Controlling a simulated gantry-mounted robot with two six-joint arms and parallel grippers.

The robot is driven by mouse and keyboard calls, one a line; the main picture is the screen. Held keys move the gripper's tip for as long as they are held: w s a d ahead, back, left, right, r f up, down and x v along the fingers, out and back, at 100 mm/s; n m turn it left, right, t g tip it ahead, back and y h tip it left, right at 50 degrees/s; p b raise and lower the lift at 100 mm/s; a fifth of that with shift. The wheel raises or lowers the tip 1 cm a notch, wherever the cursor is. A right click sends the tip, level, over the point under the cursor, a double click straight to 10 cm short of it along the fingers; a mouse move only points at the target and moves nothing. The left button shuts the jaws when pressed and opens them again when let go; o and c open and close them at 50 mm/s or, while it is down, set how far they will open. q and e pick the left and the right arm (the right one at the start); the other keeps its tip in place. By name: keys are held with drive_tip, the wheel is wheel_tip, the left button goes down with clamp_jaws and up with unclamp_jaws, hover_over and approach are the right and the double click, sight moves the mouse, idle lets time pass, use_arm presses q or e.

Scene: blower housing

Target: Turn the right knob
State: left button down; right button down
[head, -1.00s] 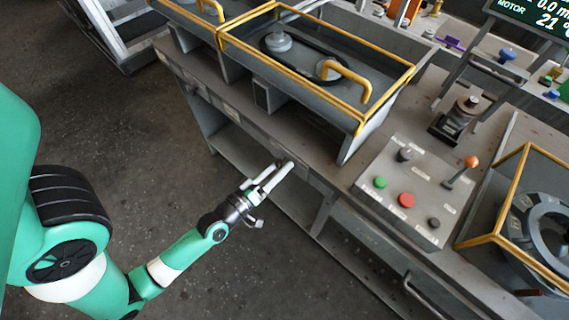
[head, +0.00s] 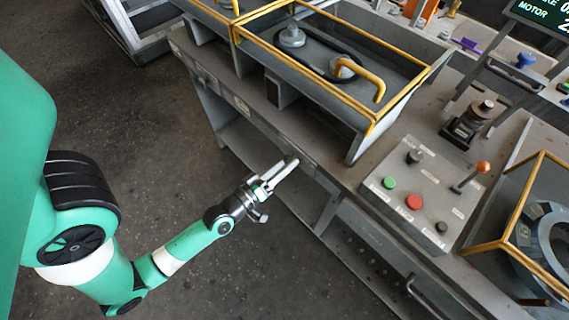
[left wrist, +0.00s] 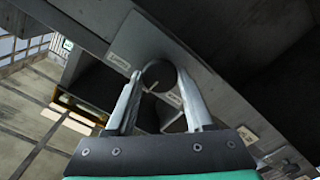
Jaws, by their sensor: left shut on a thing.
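A dark round knob (left wrist: 158,75) with a pale pointer line sits on a grey labelled plate (left wrist: 139,42) on the bench front in the left wrist view. My left gripper (head: 287,166) reaches the bench's front edge, and its fingers close around the knob from both sides. In the head view the fingertips and the bench edge hide the knob. I cannot tell from these frames whether it is the right one of a pair. My right gripper is not in view.
The bench top holds a yellow-framed housing (head: 375,127) and a control box (head: 423,205) with buttons and an orange-tipped lever (head: 483,167). Another yellow-framed unit (head: 541,158) stands at the right. The floor (head: 215,285) before the bench is free.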

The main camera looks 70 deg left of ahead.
use_arm(q)
drive_tip(key=shift+m, duration=0.3)
drive_tip(key=shift+d+m+p, duration=0.1)
drive_tip(key=shift+m+p, duration=3.15)
drive_tip(key=shift+m, duration=2.15)
drive_tip(key=shift+c, duration=1.4)
unclamp_jaws()
